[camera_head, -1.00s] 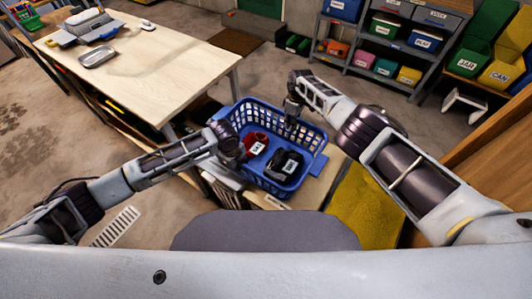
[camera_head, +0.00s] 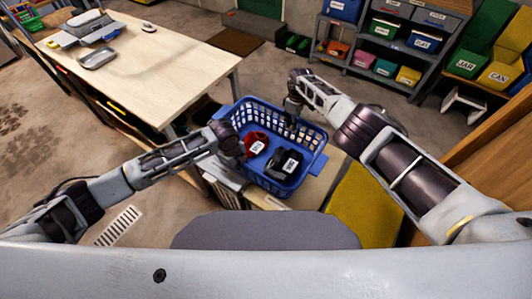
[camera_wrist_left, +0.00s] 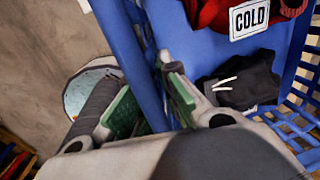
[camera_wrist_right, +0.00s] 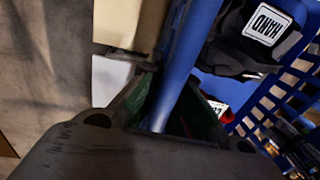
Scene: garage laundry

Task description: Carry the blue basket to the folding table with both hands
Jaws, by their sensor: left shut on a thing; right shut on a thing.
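The blue basket (camera_head: 315,140) is in the middle of the head view, with a red item (camera_head: 256,144) tagged COLD and a dark item (camera_head: 284,162) with a white tag inside. My left gripper (camera_head: 231,147) is shut on its left side; in the left wrist view the green pads (camera_wrist_left: 152,98) sit either side of the blue wall. My right gripper (camera_head: 292,108) is shut on the far rim; the right wrist view shows the blue edge (camera_wrist_right: 174,75) between the pads. A long pale-topped table (camera_head: 165,65) is at the left; I cannot tell if it is the folding table.
A pale surface (camera_head: 311,192) lies under or just below the basket; contact is unclear. A metal tray (camera_head: 98,57) is on the long table. A shelf with coloured bins (camera_head: 409,76) stands at the back right. A yellow surface (camera_head: 362,207) is right of the basket.

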